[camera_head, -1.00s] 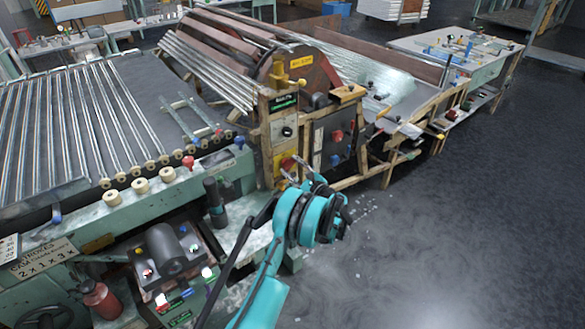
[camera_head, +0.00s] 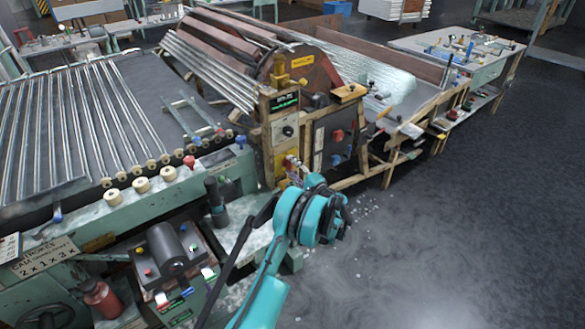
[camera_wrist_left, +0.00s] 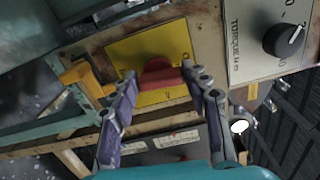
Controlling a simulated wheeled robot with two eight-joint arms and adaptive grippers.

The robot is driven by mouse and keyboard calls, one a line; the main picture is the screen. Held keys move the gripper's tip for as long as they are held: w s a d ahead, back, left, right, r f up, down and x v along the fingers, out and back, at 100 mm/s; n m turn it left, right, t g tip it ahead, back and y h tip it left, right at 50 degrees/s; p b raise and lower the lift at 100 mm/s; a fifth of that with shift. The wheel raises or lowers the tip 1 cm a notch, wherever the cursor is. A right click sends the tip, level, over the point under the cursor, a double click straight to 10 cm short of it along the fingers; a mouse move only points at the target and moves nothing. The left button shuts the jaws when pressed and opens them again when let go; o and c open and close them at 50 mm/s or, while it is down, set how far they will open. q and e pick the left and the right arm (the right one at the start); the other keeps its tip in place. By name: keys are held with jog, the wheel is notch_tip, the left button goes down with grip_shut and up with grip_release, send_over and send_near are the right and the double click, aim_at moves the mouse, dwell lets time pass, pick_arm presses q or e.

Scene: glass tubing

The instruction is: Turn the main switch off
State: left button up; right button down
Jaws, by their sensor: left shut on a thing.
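The main switch is a red handle (camera_wrist_left: 160,75) on a yellow plate (camera_wrist_left: 118,50) with a mark "O" beside it in the left wrist view. My left gripper (camera_wrist_left: 161,72) is shut on the red handle, one finger on each side of it. In the head view my left gripper (camera_head: 291,172) is at the lower front of the wooden control post (camera_head: 282,137), and my arm partly hides the switch there. My right gripper is in neither view.
A panel marked "TORQUE" with a black knob (camera_wrist_left: 284,40) is close to the right of the switch. A yellow part (camera_wrist_left: 84,77) is to its left. A tube-roller bench (camera_head: 118,187) stands left in the head view. The floor (camera_head: 440,230) at right is open.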

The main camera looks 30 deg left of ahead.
pick_arm(q)
jog(key=shift+n, duration=0.5)
jog(key=o, duration=1.2)
jog(key=shift+c, duration=0.2)
jog(key=v, duration=1.2)
